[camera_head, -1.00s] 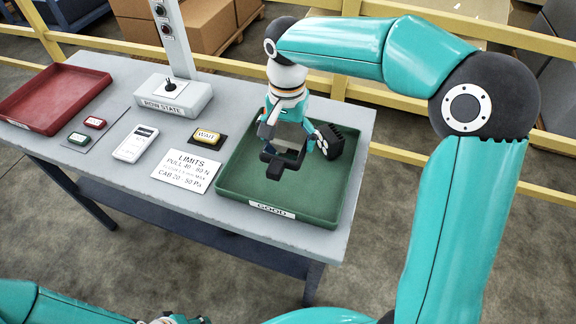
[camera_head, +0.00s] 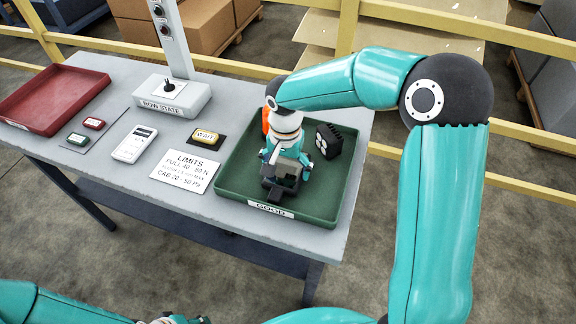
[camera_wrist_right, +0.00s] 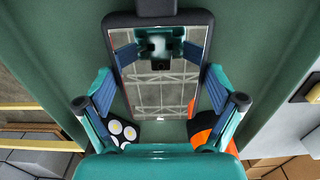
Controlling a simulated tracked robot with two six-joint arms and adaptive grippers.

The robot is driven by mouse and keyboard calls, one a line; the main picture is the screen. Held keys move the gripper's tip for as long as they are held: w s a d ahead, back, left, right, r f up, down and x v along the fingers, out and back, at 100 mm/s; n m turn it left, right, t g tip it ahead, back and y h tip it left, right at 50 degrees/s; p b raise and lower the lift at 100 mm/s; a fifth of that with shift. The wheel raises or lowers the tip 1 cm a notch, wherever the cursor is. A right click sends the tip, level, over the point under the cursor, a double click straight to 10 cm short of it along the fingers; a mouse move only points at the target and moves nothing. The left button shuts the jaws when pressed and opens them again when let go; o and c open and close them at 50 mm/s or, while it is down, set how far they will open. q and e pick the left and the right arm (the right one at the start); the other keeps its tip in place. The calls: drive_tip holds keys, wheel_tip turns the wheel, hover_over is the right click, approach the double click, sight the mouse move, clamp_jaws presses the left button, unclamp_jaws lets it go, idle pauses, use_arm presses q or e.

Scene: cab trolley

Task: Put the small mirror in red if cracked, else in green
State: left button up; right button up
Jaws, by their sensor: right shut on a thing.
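The small mirror (camera_wrist_right: 160,97) has a black frame and a grey rectangular glass. In the wrist view the glass faces the camera and shows reflections with pale straight lines; I see no clear crack. My right gripper (camera_wrist_right: 160,80) is shut on the mirror, one finger at each side edge. In the head view the right gripper (camera_head: 284,163) points down over the green tray (camera_head: 228,195), labelled GOOD, and the mirror's dark frame (camera_head: 279,190) is low within the tray's outline; contact with its floor is unclear. The red tray (camera_head: 52,100) is at the far left.
A dark block with white round lamps (camera_head: 328,140) and a partly hidden orange object (camera_head: 265,120) are in the green tray. The ROW STATE box (camera_head: 172,98), WAIT button (camera_head: 206,137), LIMITS card (camera_head: 184,172) and white handheld device (camera_head: 134,143) lie to the left.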

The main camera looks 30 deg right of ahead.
sight(286, 169)
drive_tip(key=o, duration=1.2)
drive_tip(key=shift+c, duration=0.2)
wheel_tip(286, 169, up, 12)
